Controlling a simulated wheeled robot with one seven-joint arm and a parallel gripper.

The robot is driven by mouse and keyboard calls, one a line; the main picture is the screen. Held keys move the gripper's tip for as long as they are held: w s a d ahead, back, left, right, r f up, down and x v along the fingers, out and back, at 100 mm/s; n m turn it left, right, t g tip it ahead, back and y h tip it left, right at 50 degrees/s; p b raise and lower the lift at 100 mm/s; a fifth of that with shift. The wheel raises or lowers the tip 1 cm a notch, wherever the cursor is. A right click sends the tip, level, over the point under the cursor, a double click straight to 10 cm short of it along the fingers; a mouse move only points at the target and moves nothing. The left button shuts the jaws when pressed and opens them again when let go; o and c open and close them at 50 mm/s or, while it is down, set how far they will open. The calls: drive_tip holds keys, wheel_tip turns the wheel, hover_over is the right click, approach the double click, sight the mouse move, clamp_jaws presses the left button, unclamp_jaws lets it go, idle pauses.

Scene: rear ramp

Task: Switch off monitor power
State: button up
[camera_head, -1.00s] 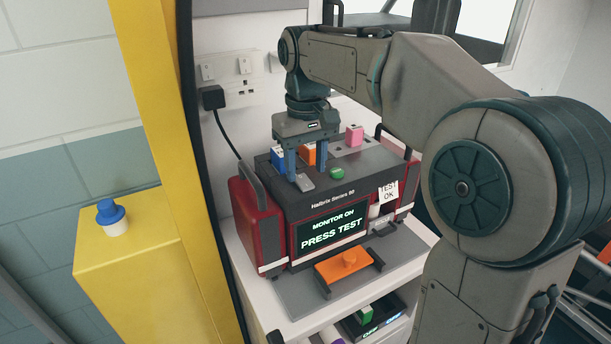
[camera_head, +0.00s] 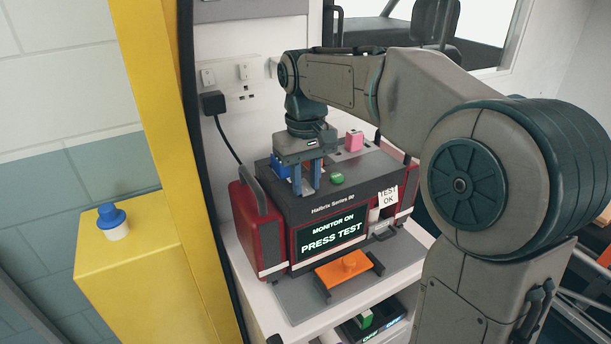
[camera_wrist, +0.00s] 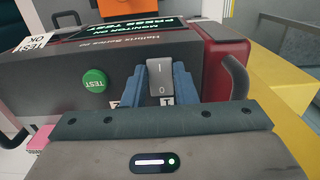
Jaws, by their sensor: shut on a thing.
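The monitor (camera_head: 325,205) is a dark box with red sides on a white counter. Its screen (camera_head: 332,232) reads "MONITOR ON" and "PRESS TEST". A grey rocker switch (camera_wrist: 160,82), marked I and 0, is on its top. My gripper (camera_head: 307,190) points down onto the top. In the wrist view its two blue fingers (camera_wrist: 168,84) are shut on the switch, one on each side.
An orange part (camera_head: 343,269) lies on the grey mat in front. A wall socket (camera_head: 246,92) with a black plug is behind. A yellow post (camera_head: 160,100) rises at the left.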

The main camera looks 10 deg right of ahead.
drive_tip(key=shift+w+a+r+g+h+p, duration=0.15)
drive_tip(key=shift+g+p, duration=0.25)
drive_tip(key=shift+p, duration=0.7)
drive_tip(key=shift+w+r+g+h+p, duration=0.1)
drive_tip(key=shift+r+g+h+p, duration=0.25)
drive_tip(key=shift+p, duration=0.7)
drive_tip(key=shift+w+f+g+p, duration=0.1)
drive_tip(key=shift+f+g+p, duration=0.1)
drive_tip(key=shift+g+p, duration=0.35)
drive_tip(key=shift+f, duration=0.15)
drive_tip(key=o, duration=1)
drive_tip(key=p+v, duration=0.1)
drive_tip(key=v, duration=1.2)
drive_tip(key=shift+a+r, duration=0.15)
drive_tip(key=shift+r, duration=0.2)
